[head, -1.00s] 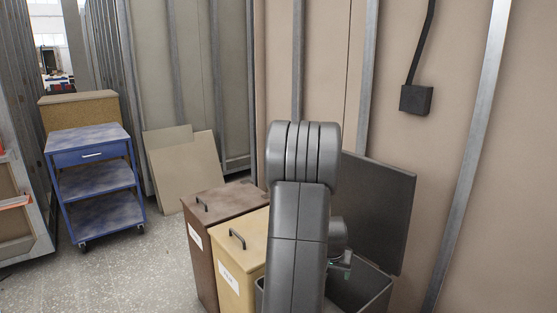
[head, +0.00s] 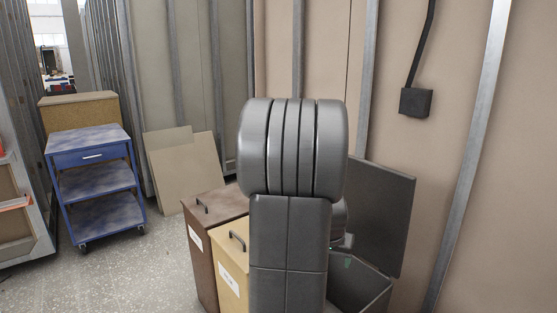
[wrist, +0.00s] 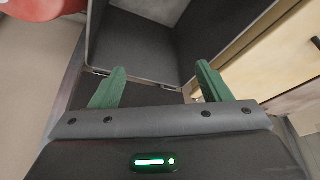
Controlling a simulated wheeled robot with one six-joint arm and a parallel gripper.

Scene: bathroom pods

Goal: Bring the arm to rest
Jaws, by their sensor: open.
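My gripper (wrist: 160,82) shows in the wrist view with its two green fingers spread wide and nothing between them. It faces the open dark grey bin (wrist: 150,45), and the fingers look to be apart from it. In the head view my arm rises in front of the bins and hides nearly all of the gripper. The dark grey bin (head: 372,292) also shows there, with its lid (head: 385,215) standing open against the wall.
A brown bin (head: 215,215) and a yellow bin (head: 235,275) with closed lids stand left of the grey bin. A blue cart (head: 90,160) and leaning boards (head: 185,170) are further left. Open floor (head: 140,265) lies between. A red object (wrist: 40,8) shows in the wrist view.

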